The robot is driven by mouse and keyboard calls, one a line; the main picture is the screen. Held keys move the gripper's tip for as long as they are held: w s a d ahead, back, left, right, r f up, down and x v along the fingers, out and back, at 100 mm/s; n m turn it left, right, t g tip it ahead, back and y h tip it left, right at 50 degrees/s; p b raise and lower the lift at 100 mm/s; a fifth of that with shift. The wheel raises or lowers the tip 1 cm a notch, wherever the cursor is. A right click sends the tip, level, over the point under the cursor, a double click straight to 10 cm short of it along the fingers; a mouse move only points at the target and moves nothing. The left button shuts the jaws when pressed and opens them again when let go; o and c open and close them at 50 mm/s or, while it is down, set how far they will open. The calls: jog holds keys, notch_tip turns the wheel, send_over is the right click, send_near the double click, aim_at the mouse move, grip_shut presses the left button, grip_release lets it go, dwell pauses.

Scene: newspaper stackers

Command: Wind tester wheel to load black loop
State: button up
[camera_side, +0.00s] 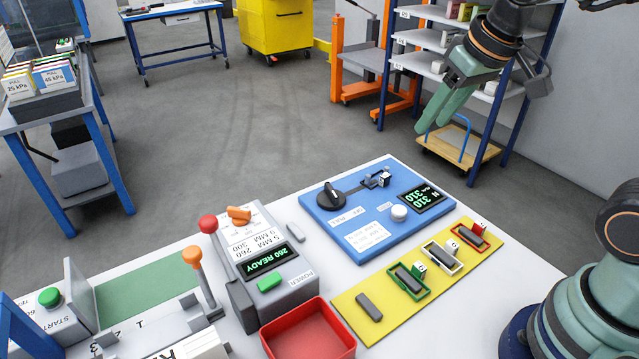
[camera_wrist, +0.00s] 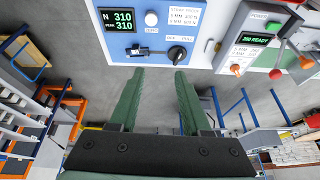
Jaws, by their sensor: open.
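The tester is a blue panel (camera_side: 342,228) on the white bench. Its round black wheel (camera_side: 331,196) has a pale line across it, and a dark bar runs from it to a small metal and black fitting (camera_side: 379,179). I cannot make out whether a black loop is on this fitting. The tester display (camera_side: 421,198) reads 310 on both lines. In the wrist view the wheel (camera_wrist: 177,54) and fitting (camera_wrist: 139,50) lie just beyond my fingertips. My gripper (camera_side: 436,127) is open and empty, raised above and behind the tester, touching nothing.
A white button (camera_side: 399,213) sits on the tester. A yellow mat (camera_side: 345,308) holds several grey bars, some in coloured frames. A grey machine (camera_side: 262,258) reading 260 READY has red and orange knobs. A red tray (camera_side: 307,333) stands at the front. Shelving (camera_side: 413,60) stands behind my gripper.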

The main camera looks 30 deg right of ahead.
jog(key=shift+t, duration=0.5)
jog(key=s, duration=0.1)
jog(key=s+f, duration=0.1)
jog(key=s, duration=0.1)
jog(key=shift+s+d+f, duration=0.35)
jog(key=shift+s+d, duration=0.05)
jog(key=shift+w+r, duration=0.1)
